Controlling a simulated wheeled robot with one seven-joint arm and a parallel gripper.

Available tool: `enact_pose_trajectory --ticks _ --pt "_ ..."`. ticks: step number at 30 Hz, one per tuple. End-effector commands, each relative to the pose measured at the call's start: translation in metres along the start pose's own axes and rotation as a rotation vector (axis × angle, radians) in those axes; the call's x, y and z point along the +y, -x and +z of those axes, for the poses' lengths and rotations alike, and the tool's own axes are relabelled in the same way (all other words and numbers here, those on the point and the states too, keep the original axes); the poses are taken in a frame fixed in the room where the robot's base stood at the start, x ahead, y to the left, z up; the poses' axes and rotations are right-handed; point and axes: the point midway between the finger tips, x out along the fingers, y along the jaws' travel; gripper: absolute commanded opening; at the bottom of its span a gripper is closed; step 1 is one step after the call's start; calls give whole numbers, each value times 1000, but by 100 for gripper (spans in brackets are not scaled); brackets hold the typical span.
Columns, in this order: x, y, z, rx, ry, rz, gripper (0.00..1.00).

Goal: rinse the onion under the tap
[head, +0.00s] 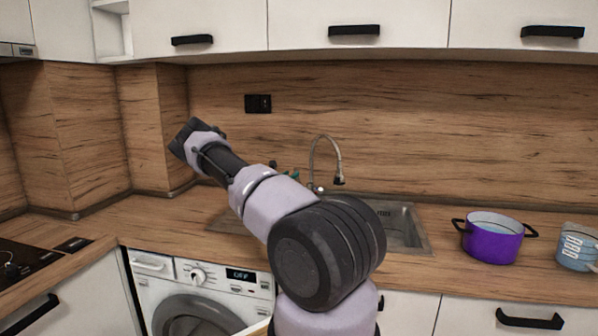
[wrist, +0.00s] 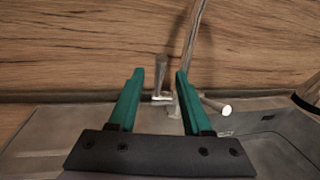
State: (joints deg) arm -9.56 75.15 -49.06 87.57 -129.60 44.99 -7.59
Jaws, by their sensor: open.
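The tap (head: 338,160) has a tall curved metal neck and stands at the back of the sink (head: 417,243). In the wrist view the metal tap parts (wrist: 162,72) show between and just beyond my fingers; I cannot tell whether they touch. My gripper (wrist: 158,73) has two teal fingers spread apart, with nothing held between them. In the head view my arm hides most of the gripper, and only bits of teal (head: 291,173) show left of the tap. I see no onion in either view. My arm also hides part of the sink.
A purple pot (head: 490,243) stands on the counter right of the sink, with a clear measuring cup (head: 577,247) at the right edge. Upper cabinets (head: 350,15) hang above.

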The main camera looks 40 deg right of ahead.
Motion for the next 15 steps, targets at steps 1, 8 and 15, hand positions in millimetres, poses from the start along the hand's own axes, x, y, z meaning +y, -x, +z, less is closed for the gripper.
enact_pose_trajectory --ticks 1,8,15 --pt "-2 -10 0 0 -1 -2 49" --pt "-2 -54 -1 0 -4 -3 49" --pt "-2 -85 -1 1 -4 -3 49"
